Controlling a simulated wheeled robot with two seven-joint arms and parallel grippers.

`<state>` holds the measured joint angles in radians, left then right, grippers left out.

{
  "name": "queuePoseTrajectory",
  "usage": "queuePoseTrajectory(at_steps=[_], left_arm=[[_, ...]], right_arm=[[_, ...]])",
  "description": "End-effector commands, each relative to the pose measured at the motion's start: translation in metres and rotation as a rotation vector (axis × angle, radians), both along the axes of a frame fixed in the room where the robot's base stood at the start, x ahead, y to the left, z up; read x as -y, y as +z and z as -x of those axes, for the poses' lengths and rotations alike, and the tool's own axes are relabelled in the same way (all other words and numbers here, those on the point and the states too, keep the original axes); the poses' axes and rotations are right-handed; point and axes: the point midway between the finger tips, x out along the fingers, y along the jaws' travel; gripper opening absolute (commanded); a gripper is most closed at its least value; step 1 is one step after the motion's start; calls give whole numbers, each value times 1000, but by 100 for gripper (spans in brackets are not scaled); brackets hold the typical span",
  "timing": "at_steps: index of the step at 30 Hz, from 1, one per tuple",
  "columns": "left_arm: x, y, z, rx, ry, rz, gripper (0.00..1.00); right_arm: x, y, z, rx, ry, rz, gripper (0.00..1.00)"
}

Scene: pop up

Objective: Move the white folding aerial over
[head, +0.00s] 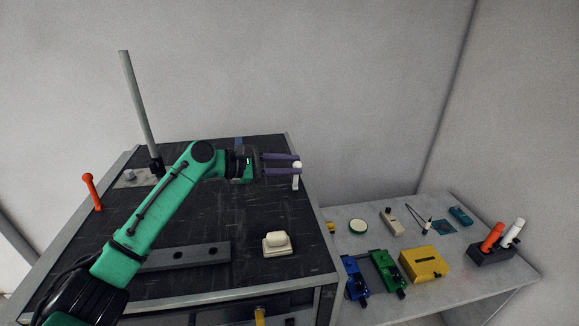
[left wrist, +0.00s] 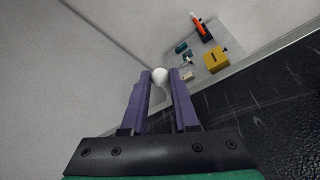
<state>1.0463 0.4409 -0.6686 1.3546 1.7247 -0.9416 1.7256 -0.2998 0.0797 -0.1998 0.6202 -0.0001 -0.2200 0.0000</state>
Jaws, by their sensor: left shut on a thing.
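The white folding aerial (head: 296,180) is a slim white stalk with a rounded tip, standing roughly upright at the far right edge of the dark bench top. My left gripper (head: 296,162) reaches it from the left, and its purple fingers are shut on it near the top. In the left wrist view, the aerial's round white tip (left wrist: 160,75) sits between the ends of the two fingers (left wrist: 160,82). The aerial's lower end is hard to make out. My right gripper is not in view.
The dark bench (head: 225,215) carries a white block (head: 277,242), a tall grey pole (head: 138,105), a red-orange lever (head: 91,191) and a grey bar (head: 185,257). A lower side table (head: 345,218) at right holds a yellow box (head: 424,264), blue and green devices and a holder (head: 490,254).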

Motion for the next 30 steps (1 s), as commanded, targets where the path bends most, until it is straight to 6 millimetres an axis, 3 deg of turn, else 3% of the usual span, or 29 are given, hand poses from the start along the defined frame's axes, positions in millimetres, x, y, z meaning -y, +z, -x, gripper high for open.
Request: queuePoseTrajectory(at_steps=[10, 19, 20, 22, 23, 30], left_arm=[[-4, 2, -22, 0, 3, 1, 0], [-5, 1, -25, 0, 1, -2, 0], [-5, 1, -25, 0, 1, -2, 34], [-5, 1, -25, -2, 1, -2, 60], [-5, 1, -25, -2, 1, -2, 65], [-5, 1, -25, -1, -1, 0, 65]], right_arm=[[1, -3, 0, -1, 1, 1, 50], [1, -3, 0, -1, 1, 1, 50], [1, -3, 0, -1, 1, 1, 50], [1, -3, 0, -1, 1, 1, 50], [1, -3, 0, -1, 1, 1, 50], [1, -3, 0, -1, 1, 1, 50]])
